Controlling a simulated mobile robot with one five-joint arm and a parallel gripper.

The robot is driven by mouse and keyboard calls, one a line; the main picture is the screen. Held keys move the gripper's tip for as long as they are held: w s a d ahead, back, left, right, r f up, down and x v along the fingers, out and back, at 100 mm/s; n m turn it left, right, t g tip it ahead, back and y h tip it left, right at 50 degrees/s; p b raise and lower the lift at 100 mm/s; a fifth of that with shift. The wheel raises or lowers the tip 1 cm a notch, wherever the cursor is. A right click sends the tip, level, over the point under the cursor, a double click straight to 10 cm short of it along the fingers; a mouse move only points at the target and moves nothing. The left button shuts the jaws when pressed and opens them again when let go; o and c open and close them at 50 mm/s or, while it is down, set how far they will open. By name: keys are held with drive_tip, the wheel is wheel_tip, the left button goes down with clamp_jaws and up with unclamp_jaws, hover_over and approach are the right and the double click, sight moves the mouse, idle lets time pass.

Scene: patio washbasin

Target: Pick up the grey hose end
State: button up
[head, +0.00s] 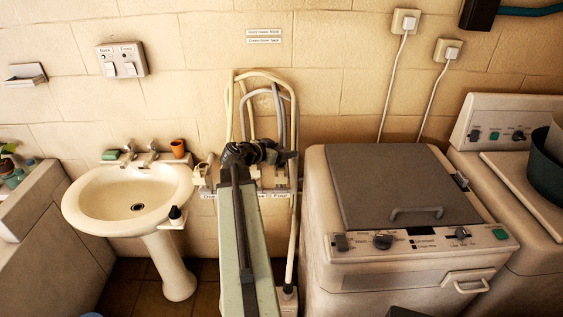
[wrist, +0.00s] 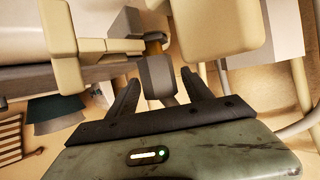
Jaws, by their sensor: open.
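In the wrist view a grey, block-shaped end (wrist: 157,72), which looks like the grey hose end, sits between the two dark fingers of my gripper (wrist: 163,84). The fingers are open, with a visible gap on each side of it. A brownish round fitting (wrist: 154,46) shows just beyond it. In the head view my gripper (head: 262,153) is at the wall hoses, in front of their lower ends. The grey hose (head: 276,101) arches down behind it. Its end is hidden there by my gripper.
Cream blocks stand close on the left (wrist: 84,46) and right (wrist: 218,28) in the wrist view. Cream hoses (head: 292,98) loop beside the grey one. A white washbasin (head: 102,214) is left, and a lidded washing machine (head: 390,185) is close on the right.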

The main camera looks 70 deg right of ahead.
drive_tip(key=shift+s+d+f, duration=0.2)
drive_tip(key=shift+d+f, duration=0.1)
drive_tip(key=shift+d, duration=0.35)
clamp_jaws()
